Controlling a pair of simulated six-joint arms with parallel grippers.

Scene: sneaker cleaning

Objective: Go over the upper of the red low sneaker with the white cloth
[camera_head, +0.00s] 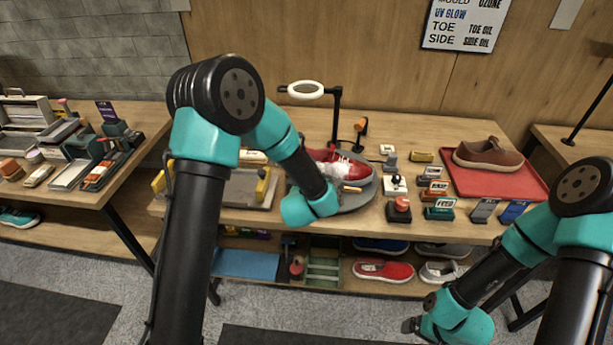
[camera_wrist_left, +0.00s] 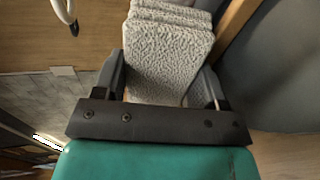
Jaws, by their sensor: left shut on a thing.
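A red low sneaker (camera_head: 325,155) with white on its front part sits on a round grey turntable (camera_head: 368,197) on the middle table. My left arm reaches over it and hides part of the shoe and turntable. In the left wrist view, my left gripper (camera_wrist_left: 160,75) is shut on a folded white cloth (camera_wrist_left: 165,55) with a rough towel texture. The head view hides the left fingers and cloth behind the arm, so contact with the shoe cannot be told. My right arm hangs low at the right; its gripper (camera_head: 412,325) barely shows as a dark bit.
A ring lamp (camera_head: 305,89) stands behind the turntable. Small labelled blocks and a red-topped button (camera_head: 399,206) stand to its right. A brown shoe (camera_head: 488,155) rests on a red tray (camera_head: 463,185). A tray with yellow clamps (camera_head: 262,186) lies left. Another red shoe (camera_head: 383,271) is on the lower shelf.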

